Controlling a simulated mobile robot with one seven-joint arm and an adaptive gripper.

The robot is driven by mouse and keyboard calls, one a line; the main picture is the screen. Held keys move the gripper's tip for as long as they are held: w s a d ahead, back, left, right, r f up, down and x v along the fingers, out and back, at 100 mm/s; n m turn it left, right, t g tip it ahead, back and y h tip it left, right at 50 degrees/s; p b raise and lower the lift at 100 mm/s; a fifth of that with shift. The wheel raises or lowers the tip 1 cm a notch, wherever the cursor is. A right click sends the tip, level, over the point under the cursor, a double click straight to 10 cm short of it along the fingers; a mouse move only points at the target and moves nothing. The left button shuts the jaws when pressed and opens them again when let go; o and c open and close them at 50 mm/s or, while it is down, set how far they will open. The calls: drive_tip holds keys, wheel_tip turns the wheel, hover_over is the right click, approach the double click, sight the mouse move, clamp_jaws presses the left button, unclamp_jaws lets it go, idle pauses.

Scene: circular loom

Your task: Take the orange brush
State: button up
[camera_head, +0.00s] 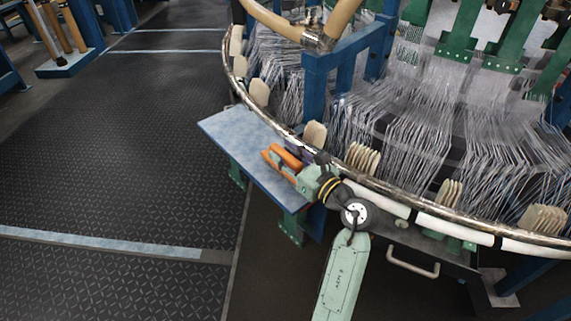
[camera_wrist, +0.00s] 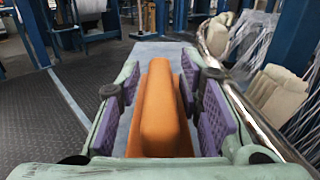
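The orange brush (camera_head: 286,156) lies on a small blue-grey shelf beside the loom's rim. In the wrist view the brush (camera_wrist: 163,110) fills the middle, its long raised handle pointing away from me over a wider orange base. My gripper (camera_head: 290,163) is at the shelf, with its purple-padded fingers on either side of the brush. In the wrist view my gripper (camera_wrist: 163,120) is open, with a gap between the left pad and the brush. The right pad is closer to the brush; whether it touches is unclear. The near end of the brush is hidden by my gripper.
The blue-grey shelf (camera_head: 232,135) is otherwise bare on its left. The loom's curved metal rim (camera_head: 262,115), with pale paddles (camera_head: 315,133) and fine threads, runs close on the right. Blue posts (camera_head: 318,85) stand behind. Open dark floor (camera_head: 120,150) lies to the left.

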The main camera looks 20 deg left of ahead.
clamp_jaws()
drive_tip(key=shift+r, duration=0.15)
idle(0.4)
